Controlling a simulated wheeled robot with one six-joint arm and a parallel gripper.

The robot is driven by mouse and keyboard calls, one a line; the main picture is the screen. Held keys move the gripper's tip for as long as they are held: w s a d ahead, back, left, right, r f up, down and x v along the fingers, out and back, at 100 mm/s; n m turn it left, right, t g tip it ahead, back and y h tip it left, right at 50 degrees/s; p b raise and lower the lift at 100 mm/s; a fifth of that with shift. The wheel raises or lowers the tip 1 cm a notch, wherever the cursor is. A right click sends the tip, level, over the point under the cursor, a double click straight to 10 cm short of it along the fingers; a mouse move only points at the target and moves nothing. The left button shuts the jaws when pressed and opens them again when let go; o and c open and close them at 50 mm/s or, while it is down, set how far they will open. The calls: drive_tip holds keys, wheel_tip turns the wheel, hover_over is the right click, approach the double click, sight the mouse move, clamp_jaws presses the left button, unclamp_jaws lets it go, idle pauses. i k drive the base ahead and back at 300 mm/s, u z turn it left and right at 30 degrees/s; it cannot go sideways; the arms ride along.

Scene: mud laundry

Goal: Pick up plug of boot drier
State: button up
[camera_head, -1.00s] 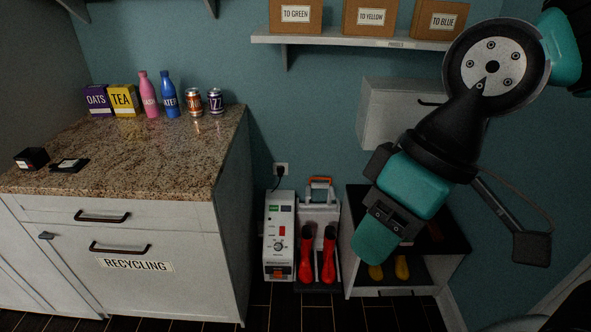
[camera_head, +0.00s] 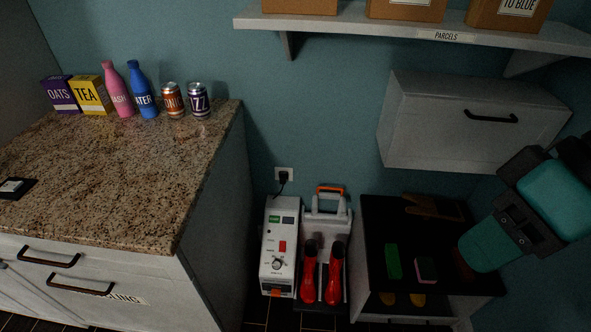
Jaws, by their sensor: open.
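The boot drier (camera_head: 279,246) is a white box with a red switch and a dial, standing on the floor between the counter and a low dark-topped bench. A boot rack beside it holds red boots (camera_head: 322,272). Its black plug (camera_head: 283,176) sits in the white wall socket (camera_head: 290,171) just above the drier. The cord drops behind the drier. My gripper (camera_head: 470,262) shows only in part, at the right over the low bench, well to the right of the plug. Its jaws look apart, with nothing seen between them.
A granite counter (camera_head: 120,175) with boxes, bottles and cans stands at the left. A white wall cabinet (camera_head: 470,120) and a parcel shelf (camera_head: 400,30) hang at the upper right. The low bench (camera_head: 375,225) carries small items. The wall around the socket is clear.

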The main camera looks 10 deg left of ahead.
sight(283, 175)
drive_tip(key=u, duration=0.55)
drive_tip(key=i, duration=0.85)
drive_tip(key=u, duration=0.75)
